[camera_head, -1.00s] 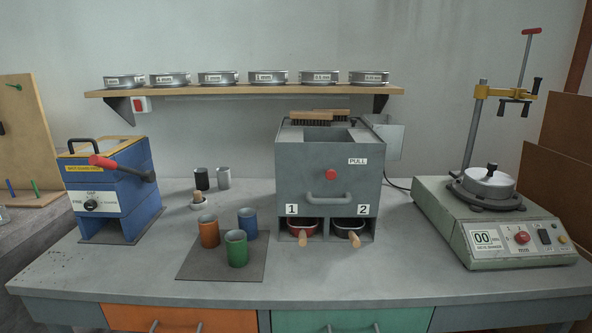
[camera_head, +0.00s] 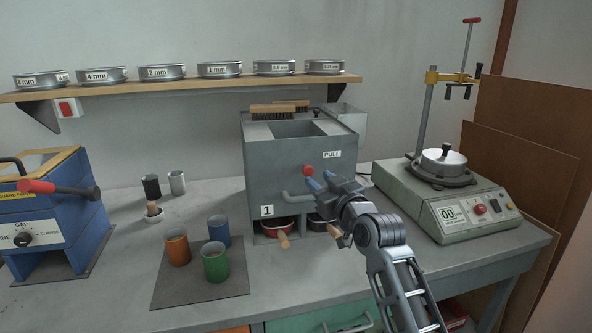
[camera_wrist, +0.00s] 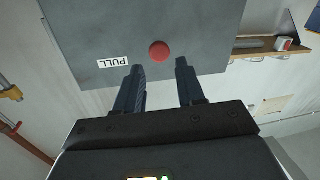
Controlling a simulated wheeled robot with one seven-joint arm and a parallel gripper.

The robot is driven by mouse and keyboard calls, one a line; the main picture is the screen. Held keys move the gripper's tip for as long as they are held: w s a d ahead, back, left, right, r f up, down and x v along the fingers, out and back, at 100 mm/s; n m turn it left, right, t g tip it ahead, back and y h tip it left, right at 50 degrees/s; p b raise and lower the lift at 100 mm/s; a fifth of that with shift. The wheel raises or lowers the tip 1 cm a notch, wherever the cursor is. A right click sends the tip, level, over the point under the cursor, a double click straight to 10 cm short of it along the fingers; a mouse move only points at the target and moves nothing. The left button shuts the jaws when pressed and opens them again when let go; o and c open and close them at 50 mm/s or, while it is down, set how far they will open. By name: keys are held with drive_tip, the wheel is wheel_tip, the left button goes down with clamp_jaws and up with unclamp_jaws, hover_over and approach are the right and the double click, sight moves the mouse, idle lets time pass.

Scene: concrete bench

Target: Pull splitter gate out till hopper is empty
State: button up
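The grey splitter (camera_head: 270,165) stands on the bench, with its open-topped hopper (camera_head: 297,129) above. A red knob (camera_head: 308,170) sits on its front beside a white PULL label (camera_head: 332,154). My gripper (camera_head: 319,182) is in front of the splitter, just below and right of the knob. In the wrist view, its two dark fingers (camera_wrist: 160,68) are apart with nothing between them, and the red knob (camera_wrist: 159,51) lies just beyond their tips. The hopper's contents cannot be made out. My gripper hides the label 2 and part of the right pan.
A red pan (camera_head: 277,224) with a wooden handle sits under label 1.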

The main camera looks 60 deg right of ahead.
sight(309, 172)
drive_tip(key=shift+p+x, duration=0.5)
drive_tip(key=shift+x, duration=3.1)
drive_tip(key=shift+c, duration=0.3)
clamp_jaws()
